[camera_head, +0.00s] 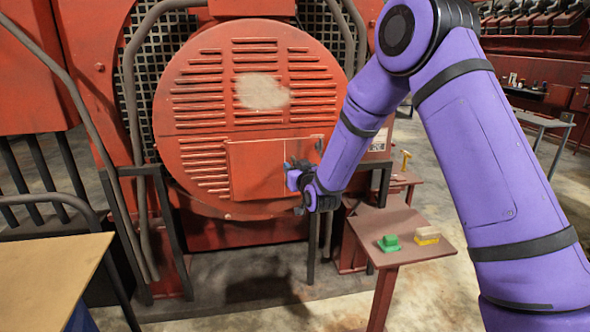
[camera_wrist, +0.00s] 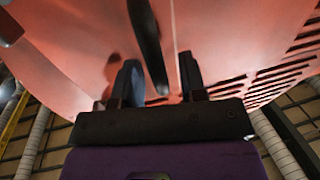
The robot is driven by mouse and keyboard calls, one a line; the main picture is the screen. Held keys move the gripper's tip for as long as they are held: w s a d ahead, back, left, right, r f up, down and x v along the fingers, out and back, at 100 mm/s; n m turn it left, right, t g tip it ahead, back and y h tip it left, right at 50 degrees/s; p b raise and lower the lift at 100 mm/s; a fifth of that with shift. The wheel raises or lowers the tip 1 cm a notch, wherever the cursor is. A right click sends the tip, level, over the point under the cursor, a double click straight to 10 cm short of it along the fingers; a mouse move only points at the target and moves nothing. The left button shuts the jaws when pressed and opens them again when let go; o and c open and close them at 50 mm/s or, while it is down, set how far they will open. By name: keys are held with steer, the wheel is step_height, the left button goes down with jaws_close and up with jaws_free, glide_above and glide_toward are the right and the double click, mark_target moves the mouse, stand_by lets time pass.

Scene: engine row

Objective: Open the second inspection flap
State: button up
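The inspection flap (camera_head: 257,172) is a plain rectangular red panel low on the round, slatted red engine cover (camera_head: 200,110). It looks closed and roughly flush; my arm hides its right part. I cannot tell its number in the row. My gripper (camera_head: 293,178) is at the flap's right side, close to the surface. In the wrist view my gripper (camera_wrist: 160,82) has its two dark fingers apart. A dark bar-like handle (camera_wrist: 147,40) stands between them, with gaps visible on both sides. Whether either finger touches it is unclear.
A small brown stand (camera_head: 400,225) right of the engine holds a green block (camera_head: 389,243) and a yellow-and-white block (camera_head: 427,236). A yellow-handled item (camera_head: 405,160) stands behind it. A tan tabletop (camera_head: 45,270) is at the lower left. Dark posts and pipes flank the cover.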

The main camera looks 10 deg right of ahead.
jaws_close()
steer(key=shift+s, duration=0.1)
